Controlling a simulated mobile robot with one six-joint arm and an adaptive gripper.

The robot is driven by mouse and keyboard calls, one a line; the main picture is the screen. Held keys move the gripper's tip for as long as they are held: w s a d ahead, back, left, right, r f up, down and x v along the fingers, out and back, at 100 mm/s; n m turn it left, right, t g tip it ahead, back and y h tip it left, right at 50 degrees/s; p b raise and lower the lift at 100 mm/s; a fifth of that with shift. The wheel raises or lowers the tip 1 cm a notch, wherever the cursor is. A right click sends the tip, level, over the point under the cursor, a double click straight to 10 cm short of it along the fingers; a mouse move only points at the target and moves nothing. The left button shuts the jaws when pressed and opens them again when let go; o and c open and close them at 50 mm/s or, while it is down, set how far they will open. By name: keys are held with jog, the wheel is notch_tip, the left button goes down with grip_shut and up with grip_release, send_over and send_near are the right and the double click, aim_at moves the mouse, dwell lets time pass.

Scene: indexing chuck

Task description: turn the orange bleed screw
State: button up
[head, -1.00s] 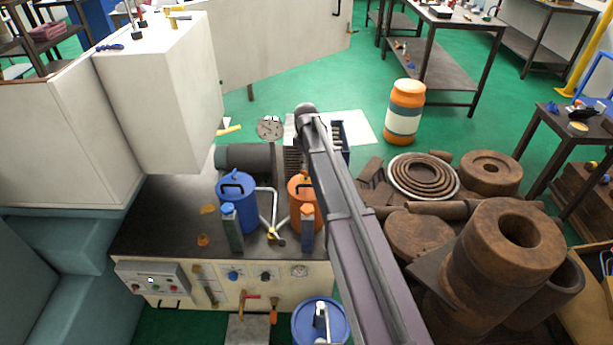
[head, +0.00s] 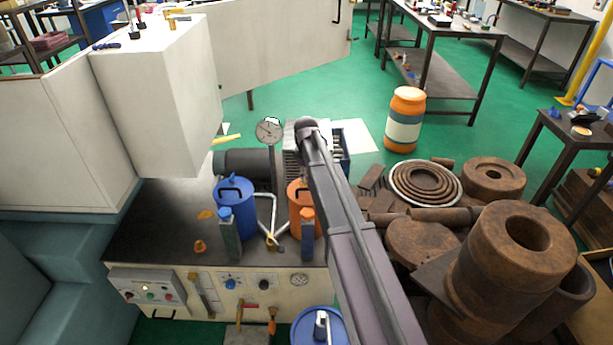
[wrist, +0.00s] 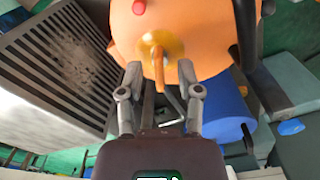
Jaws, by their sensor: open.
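In the wrist view an orange rod-like piece (wrist: 158,70), which looks like the bleed screw, stands out from a brass-coloured boss (wrist: 160,47) on a rounded orange tank (wrist: 200,30). My gripper (wrist: 159,71) is open, with one finger on each side of the orange piece and a gap to both. Whether a finger touches the tank is hard to tell. In the head view my arm covers part of the orange tank (head: 296,189) on the dark bench, and the gripper itself is hidden.
A blue tank (head: 236,205) stands left of the orange one, with bent pipes (head: 271,215) between them. A grey finned block (wrist: 65,60) is close on the left in the wrist view. Rusty round parts (head: 515,240) crowd the right. Green floor lies beyond.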

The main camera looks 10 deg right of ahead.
grip_shut()
jog(key=shift+m, duration=0.4)
jog(key=m, duration=1)
jog(key=shift+m, duration=2.3)
grip_release()
